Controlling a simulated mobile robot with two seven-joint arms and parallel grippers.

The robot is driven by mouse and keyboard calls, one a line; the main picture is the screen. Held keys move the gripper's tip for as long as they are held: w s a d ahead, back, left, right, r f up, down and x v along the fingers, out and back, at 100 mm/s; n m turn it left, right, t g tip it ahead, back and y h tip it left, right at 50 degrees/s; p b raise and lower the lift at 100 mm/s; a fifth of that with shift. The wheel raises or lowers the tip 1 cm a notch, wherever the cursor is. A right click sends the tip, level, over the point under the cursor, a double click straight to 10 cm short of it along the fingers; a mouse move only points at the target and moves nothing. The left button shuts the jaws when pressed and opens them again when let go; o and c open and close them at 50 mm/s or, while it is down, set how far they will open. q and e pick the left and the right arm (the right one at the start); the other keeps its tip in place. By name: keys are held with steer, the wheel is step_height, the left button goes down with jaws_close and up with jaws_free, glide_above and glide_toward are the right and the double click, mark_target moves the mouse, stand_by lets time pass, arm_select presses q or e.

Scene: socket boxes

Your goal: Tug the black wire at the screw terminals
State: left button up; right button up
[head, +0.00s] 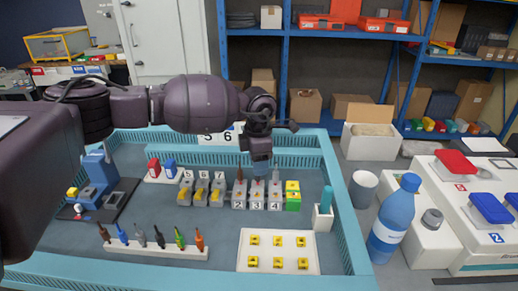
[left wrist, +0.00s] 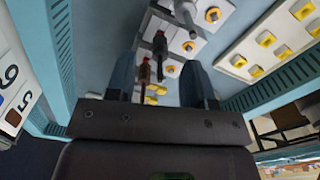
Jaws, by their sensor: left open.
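Several grey screw terminals (head: 257,197) stand in a row on the blue tray, with a green-yellow one (head: 292,196) at the right end. In the left wrist view, a black wire (left wrist: 160,44) rises from the terminals, beside a brown wire (left wrist: 143,75) and a grey one (left wrist: 185,9). The brown wire also shows in the head view (head: 240,173); the black one seems hidden there behind my gripper. My left gripper (head: 261,165) is over the terminals. In its wrist view, its two fingers (left wrist: 160,78) are apart. I cannot tell whether they touch a wire. My right gripper is out of view.
A white rack (head: 150,247) with several coloured wire ends lies in front. A white block with yellow pieces (head: 277,265) is front right. A teal-topped holder (head: 324,207) stands right of the terminals. The tray wall (head: 352,235) and a blue bottle (head: 394,220) are farther right.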

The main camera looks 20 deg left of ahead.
arm_select(q)
steer(key=shift+f, duration=1.85)
jaws_close()
